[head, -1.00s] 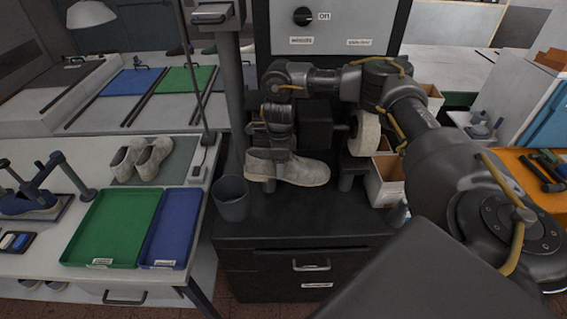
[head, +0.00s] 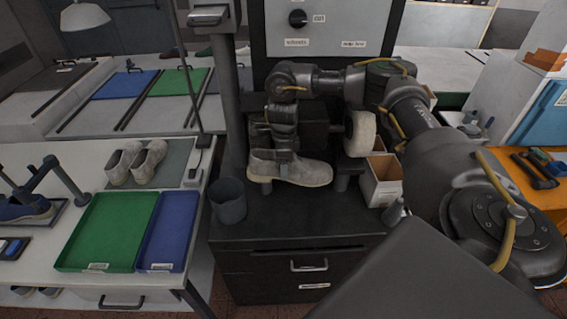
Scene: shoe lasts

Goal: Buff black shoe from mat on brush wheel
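A grey low shoe (head: 305,174) is in my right gripper (head: 284,154), which comes down into its ankle opening from above. The fingertips are partly hidden in the shoe. The shoe is level, toe to the right, in front of the buffing machine (head: 305,134). A dark wheel (head: 257,130), probably the brush wheel, is partly hidden behind the gripper. Whether the shoe touches it I cannot tell. A pale wheel (head: 360,133) is on the machine's right. The grey mat (head: 178,160) on the left table holds two grey-beige shoes (head: 135,162). No plainly black shoe shows on it. My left gripper is not in view.
A dark bin (head: 229,203) stands left of the shoe. An open carton (head: 382,185) stands to its right. Green (head: 108,230) and blue (head: 168,230) trays lie on the left table. A lamp pole (head: 190,85) rises behind it. The bench front is clear.

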